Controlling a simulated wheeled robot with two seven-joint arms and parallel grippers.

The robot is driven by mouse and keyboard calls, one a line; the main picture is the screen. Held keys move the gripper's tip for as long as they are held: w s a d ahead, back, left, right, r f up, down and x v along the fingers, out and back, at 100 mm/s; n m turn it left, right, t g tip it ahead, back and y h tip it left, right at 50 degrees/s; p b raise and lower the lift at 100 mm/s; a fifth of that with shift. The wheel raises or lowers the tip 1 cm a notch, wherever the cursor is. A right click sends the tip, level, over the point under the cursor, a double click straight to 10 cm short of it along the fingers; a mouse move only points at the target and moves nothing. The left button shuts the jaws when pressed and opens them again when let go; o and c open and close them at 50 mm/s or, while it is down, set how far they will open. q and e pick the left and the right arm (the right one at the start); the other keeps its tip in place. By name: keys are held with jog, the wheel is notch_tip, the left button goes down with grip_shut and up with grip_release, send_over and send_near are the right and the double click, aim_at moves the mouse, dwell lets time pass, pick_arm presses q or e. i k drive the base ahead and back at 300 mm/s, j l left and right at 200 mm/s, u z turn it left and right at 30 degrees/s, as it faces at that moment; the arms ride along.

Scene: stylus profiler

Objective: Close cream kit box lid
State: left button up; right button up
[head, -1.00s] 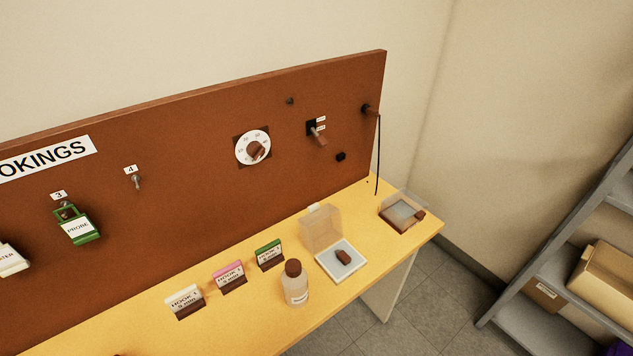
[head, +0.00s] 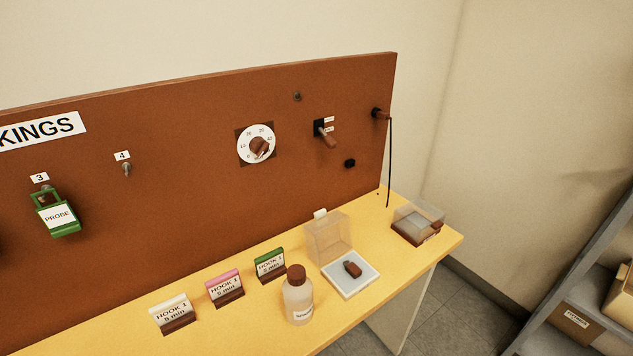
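A small open box with a pale, shallow base (head: 367,284) stands on the yellow bench. Its see-through, cream-tinted lid (head: 322,240) stands upright at the back, with a white tab on top. A dark brown piece (head: 352,269) lies in the base. This looks like the cream kit box, though no label on it names it. Neither of my grippers is in view.
A bottle with a brown cap (head: 298,298) stands close left of the box. Several small label stands (head: 270,264) are further left. A clear-topped brown box (head: 418,222) sits at the bench's right end. A brown panel (head: 200,190) rises behind.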

aim_at(322, 215)
jog(key=j+z, duration=0.25)
jog(key=z, duration=0.15)
jog(key=k+j+z, duration=0.15)
jog(key=z, duration=0.25)
jog(key=k+j+z, duration=0.15)
jog(key=z, duration=0.25)
jog(key=k+j+z, duration=0.2)
jog(key=z, duration=0.2)
jog(key=j, duration=0.1)
